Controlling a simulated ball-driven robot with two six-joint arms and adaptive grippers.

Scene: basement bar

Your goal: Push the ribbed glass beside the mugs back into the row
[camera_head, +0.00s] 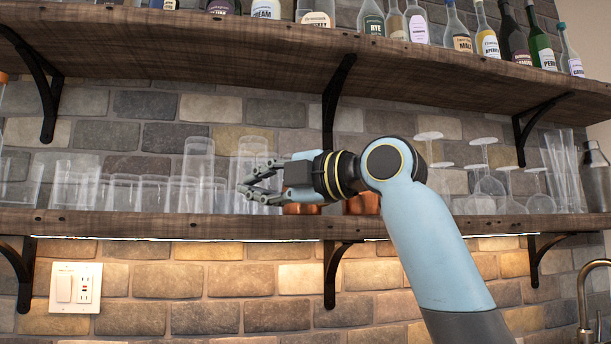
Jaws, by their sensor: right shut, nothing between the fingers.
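My right gripper (247,192) is shut and empty, pointing left at the height of the lower shelf (160,225). A tall clear glass (253,148) stands on that shelf, just left of the copper mugs. My fingers overlap its lower part in the picture; I cannot tell whether they touch it. Ribbing on it is hard to make out. One copper mug (302,209) is mostly hidden below my gripper. Another copper mug (358,205) shows behind my wrist. My left gripper is not in view.
Another tall glass (199,160) and several short glasses (124,193) fill the shelf to the left. Upturned stemmed glasses (484,180), tall flutes (565,170) and a metal shaker (594,180) stand to the right. An upper shelf (230,55) with bottles hangs above.

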